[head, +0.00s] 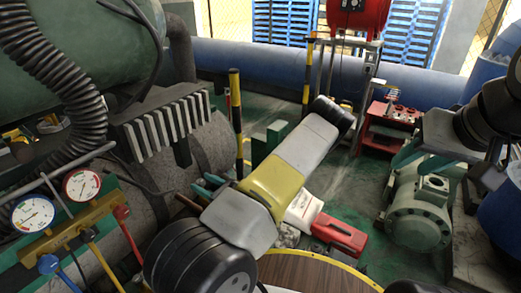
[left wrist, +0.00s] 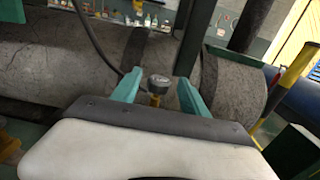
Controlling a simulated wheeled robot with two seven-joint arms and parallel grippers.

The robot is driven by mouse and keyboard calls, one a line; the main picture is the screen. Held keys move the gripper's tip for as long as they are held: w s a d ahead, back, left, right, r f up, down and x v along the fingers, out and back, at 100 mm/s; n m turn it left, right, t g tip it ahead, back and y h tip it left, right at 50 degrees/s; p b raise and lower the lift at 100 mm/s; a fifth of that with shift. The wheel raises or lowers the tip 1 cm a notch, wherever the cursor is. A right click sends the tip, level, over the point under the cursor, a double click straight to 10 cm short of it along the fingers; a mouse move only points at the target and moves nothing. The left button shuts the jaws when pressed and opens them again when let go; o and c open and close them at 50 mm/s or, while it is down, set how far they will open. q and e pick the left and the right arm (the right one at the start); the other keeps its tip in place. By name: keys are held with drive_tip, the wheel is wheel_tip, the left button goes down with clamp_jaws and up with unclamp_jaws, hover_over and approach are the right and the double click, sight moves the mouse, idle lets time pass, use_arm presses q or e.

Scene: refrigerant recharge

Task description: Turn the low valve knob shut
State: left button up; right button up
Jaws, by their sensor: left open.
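A brass manifold (head: 75,232) stands at the lower left of the head view. It carries a blue-rimmed gauge (head: 33,214) and a red-rimmed gauge (head: 82,183). A blue knob (head: 48,263), which I take for the low valve knob, is at its near end; a red knob (head: 121,211) is at its far end. My left gripper (head: 207,186) is open, right of the manifold and apart from both knobs. In the left wrist view, its teal fingers (left wrist: 157,93) stand apart, with a small dark-topped fitting (left wrist: 158,83) seen between them. My right gripper is not visible.
A ribbed black hose (head: 62,75) and a green tank (head: 80,50) are above the manifold. A grey cylinder (head: 208,145) lies behind my left gripper. A red case (head: 340,235) and a round wooden tabletop (head: 310,275) are to the right.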

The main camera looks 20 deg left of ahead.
use_arm(q)
drive_tip(key=n+g, duration=0.2)
drive_tip(key=g, duration=0.1)
drive_tip(key=n+g, duration=0.1)
drive_tip(key=g, duration=0.1)
drive_tip(key=shift+w+n+y, duration=0.3)
drive_tip(key=d+g, duration=0.1)
drive_tip(key=d, duration=1.1)
drive_tip(key=s+d+r+n+h, duration=0.3)
drive_tip(key=r+n+h, duration=0.1)
drive_tip(key=r, duration=0.3)
drive_tip(key=s+d+r+n+h, duration=0.2)
drive_tip(key=s+r+n+h, duration=0.1)
drive_tip(key=r+h, duration=0.3)
drive_tip(key=s+d+r+n+h, duration=0.3)
drive_tip(key=r+n+h, duration=0.3)
drive_tip(key=r, duration=0.3)
drive_tip(key=shift+s+d+t, duration=0.35)
drive_tip(key=shift+s+t, duration=0.05)
drive_tip(key=shift+s, duration=0.1)
drive_tip(key=shift+r, duration=0.15)
drive_tip(key=s+d+r+n+t+h, duration=0.3)
drive_tip(key=s+d+r+t+h, duration=0.1)
drive_tip(key=r, duration=0.7)
drive_tip(key=s+d+t, duration=0.1)
drive_tip(key=s+t, duration=0.1)
drive_tip(key=shift+s+n+t, duration=0.15)
drive_tip(key=shift+n+t, duration=0.25)
drive_tip(key=shift+d, duration=0.1)
